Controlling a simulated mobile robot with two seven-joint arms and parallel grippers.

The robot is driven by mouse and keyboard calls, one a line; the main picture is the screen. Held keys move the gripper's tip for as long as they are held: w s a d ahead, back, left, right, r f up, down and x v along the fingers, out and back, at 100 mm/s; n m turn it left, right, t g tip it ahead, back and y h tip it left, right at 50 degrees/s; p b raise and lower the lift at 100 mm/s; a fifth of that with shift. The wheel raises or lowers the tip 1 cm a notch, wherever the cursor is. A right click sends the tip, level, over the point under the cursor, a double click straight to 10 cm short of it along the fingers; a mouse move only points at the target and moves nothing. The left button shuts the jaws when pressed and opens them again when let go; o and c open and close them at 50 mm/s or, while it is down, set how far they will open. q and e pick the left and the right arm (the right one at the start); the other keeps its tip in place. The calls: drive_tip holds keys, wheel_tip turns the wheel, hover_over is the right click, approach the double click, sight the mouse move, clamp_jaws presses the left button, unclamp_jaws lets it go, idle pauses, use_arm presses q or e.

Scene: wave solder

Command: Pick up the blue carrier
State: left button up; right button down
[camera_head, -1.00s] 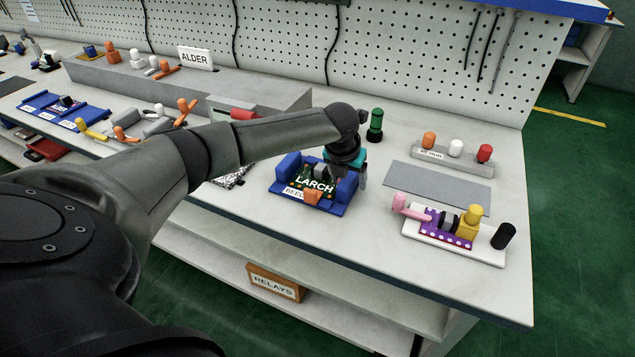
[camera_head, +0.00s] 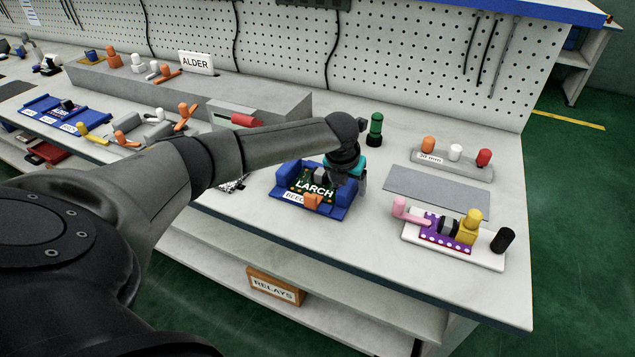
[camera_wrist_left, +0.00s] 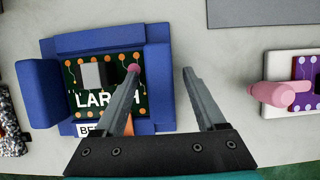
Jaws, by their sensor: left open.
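The blue carrier (camera_head: 287,184) sits on the light workbench near its front edge and holds a green board labelled LARCH (camera_head: 314,190). It has raised blue blocks at its sides and a white label partly reading BEE. My left gripper (camera_head: 355,180) is over the carrier's right side. In the left wrist view the gripper (camera_wrist_left: 163,85) is open. One finger is over the board and the carrier's right part, the other over bare bench to the right. My right gripper is not in view.
To the right are a grey mat (camera_head: 437,190), a white tray (camera_head: 490,262) with a purple board, and a black cylinder (camera_head: 502,240). A green peg (camera_head: 375,130) stands behind the gripper. A grey block (camera_head: 465,168) holds coloured pegs.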

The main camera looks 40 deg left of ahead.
use_arm(q)
clamp_jaws()
idle(0.5)
drive_tip(key=shift+w+r, duration=0.1)
idle(0.3)
